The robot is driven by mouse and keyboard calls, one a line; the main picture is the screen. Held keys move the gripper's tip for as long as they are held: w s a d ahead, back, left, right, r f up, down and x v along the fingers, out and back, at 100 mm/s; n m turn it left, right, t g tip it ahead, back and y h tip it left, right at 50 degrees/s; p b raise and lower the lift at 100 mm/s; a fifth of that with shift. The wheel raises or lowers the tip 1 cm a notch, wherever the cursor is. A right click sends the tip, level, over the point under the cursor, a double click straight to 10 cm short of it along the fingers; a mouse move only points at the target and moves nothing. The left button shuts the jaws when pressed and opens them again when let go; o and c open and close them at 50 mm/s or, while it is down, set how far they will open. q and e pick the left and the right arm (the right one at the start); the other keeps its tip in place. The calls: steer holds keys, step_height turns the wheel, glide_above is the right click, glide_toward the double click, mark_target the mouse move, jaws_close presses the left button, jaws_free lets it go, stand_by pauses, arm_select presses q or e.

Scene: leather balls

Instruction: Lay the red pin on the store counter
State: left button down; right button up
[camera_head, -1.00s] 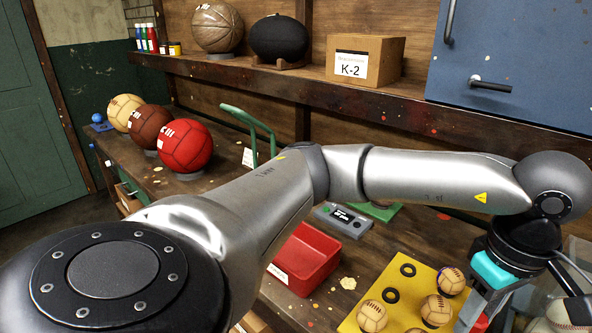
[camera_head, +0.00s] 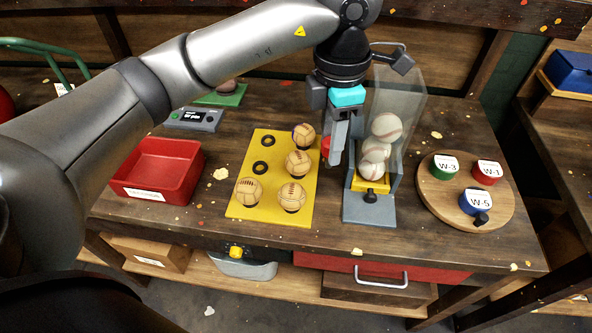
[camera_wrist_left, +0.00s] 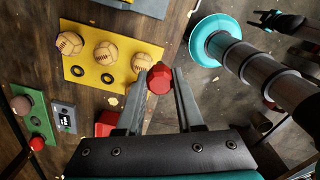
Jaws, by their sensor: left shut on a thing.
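My left gripper (camera_head: 336,150) comes down from above at the gap between the yellow mat and the clear ball dispenser. It is shut on the red pin (camera_head: 326,146), which is mostly hidden behind the fingers in the head view. The left wrist view shows the pin as a red faceted knob (camera_wrist_left: 160,78) between the two fingertips. The pin is held above the wooden counter top (camera_head: 225,117); the exact height is hard to tell. I cannot tell whether this is the store counter.
A yellow mat (camera_head: 242,168) carries several stitched balls and black rings. The clear dispenser (camera_head: 400,100) holds whitish balls. A red tray (camera_head: 160,170) stands left, and a round wooden board (camera_head: 465,205) with labelled discs stands right. Bare counter lies along the front edge.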

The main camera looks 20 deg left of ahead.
mark_target(328, 167)
arm_select(q)
step_height(328, 167, down, 20)
steer(key=shift+r+b, duration=0.2)
steer(key=shift+b, duration=0.3)
steer(key=shift+f, duration=0.1)
steer(key=c, duration=0.5)
jaws_free()
steer(key=shift+c, duration=0.2)
step_height(328, 167, up, 12)
steer(key=shift+r, duration=0.15)
